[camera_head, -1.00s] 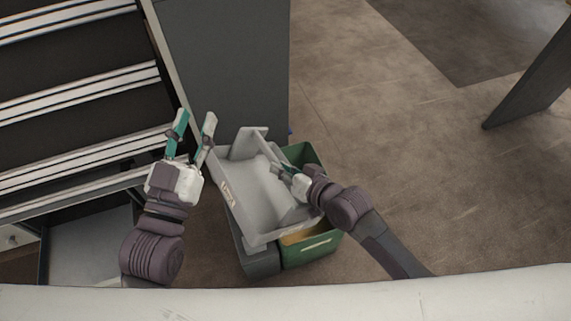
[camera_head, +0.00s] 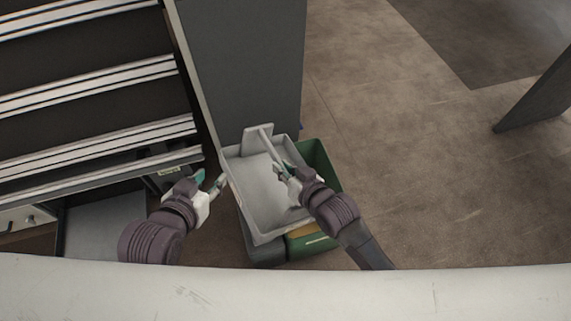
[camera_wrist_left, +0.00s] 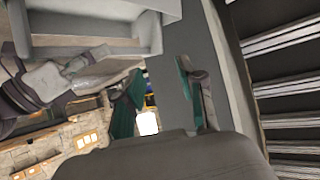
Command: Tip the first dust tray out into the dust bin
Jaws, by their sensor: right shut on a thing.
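The grey dust tray (camera_head: 262,190) is held above two bins, slightly tilted in the head view. My right gripper (camera_head: 281,171) is shut on its right-hand wall. In the left wrist view the tray (camera_wrist_left: 85,45) shows at the upper left. My left gripper (camera_head: 210,181) is open and empty, just left of the tray's left rim; its fingers stand apart in the left wrist view (camera_wrist_left: 160,100). Below the tray are a dark grey bin (camera_head: 262,254) and a green bin (camera_head: 325,173), both partly hidden; I cannot tell which is the dust bin.
A grey upright panel (camera_head: 242,70) stands just behind the tray. A rack with dark, white-striped levels (camera_head: 90,95) fills the left, with a pale open compartment (camera_head: 100,222) below it.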

